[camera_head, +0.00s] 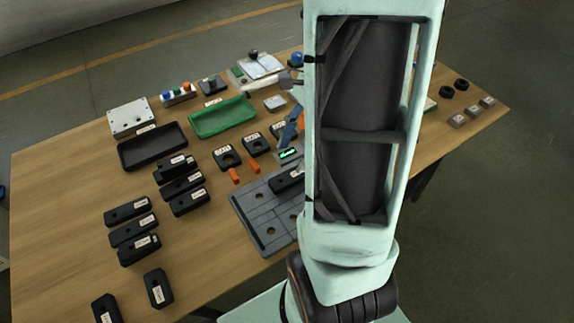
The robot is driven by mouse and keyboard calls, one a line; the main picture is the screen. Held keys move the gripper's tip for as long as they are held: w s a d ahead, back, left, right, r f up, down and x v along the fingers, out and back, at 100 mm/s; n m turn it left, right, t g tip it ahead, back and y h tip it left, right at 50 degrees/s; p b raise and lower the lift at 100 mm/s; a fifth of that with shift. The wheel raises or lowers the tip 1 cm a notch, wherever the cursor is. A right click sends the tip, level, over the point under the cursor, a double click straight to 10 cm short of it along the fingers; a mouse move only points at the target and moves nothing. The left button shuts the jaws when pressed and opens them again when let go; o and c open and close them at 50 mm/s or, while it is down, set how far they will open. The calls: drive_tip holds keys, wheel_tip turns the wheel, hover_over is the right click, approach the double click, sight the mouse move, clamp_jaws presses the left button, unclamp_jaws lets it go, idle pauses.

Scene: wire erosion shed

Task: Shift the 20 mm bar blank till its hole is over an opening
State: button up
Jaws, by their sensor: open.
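A grey plate (248,212) with grooves and several round openings lies on the table, its right part hidden behind my arm. A black bar blank (284,182) with a pale label lies on the plate's upper part, partly covered by my arm. More black labelled blanks lie to the left, such as one in the middle group (181,185) and one in the left group (130,232). The labels are too small to read, so I cannot tell which blank is the 20 mm one. My gripper is not visible; my arm fills the right of centre.
A black tray (125,160) and a green tray (245,118) stand at the back. Orange pieces (234,176) and black blocks with round holes (226,158) lie behind the plate. Small grey blocks (458,120) sit at the right.

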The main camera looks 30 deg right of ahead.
drive_tip(key=v, duration=0.3)
drive_tip(key=shift+d+r, duration=0.15)
drive_tip(key=shift+r, duration=0.2)
